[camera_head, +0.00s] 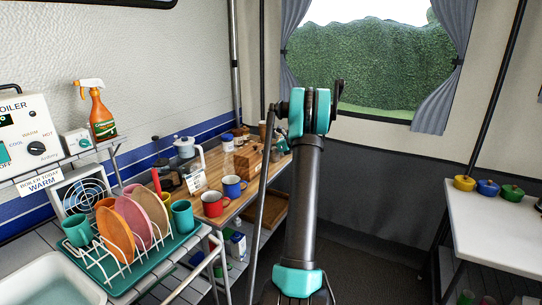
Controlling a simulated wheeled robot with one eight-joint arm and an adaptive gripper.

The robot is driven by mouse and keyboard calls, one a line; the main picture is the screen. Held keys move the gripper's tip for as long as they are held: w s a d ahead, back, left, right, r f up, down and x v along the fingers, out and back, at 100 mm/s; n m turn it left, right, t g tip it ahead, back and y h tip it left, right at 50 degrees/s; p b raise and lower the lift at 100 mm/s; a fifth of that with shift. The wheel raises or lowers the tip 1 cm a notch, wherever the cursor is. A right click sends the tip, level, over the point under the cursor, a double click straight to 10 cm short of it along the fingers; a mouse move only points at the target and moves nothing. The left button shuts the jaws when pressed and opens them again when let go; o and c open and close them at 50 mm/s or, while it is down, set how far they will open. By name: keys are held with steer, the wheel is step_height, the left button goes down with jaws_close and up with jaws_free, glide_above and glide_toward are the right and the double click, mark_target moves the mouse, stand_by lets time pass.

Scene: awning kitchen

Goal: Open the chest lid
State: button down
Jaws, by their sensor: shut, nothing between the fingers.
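A small brown wooden box (246,160), the likeliest thing to be the chest, stands toward the far end of the wooden counter. It is small in the picture, and I cannot tell how its lid sits. My arm rises from the bottom middle to a teal and black joint to the right of the box.
A dish rack (115,255) with plates stands at left. A white table (495,238) with small colored pots is at right.

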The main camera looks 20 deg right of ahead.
steer(key=shift+w+a+r, duration=0.3)
steer(key=shift+w+r, duration=0.15)
steer(key=shift+r, duration=0.1)
steer(key=shift+w+a+r+g, duration=0.2)
steer(key=shift+r+g, duration=0.1)
steer(key=shift+r, duration=0.1)
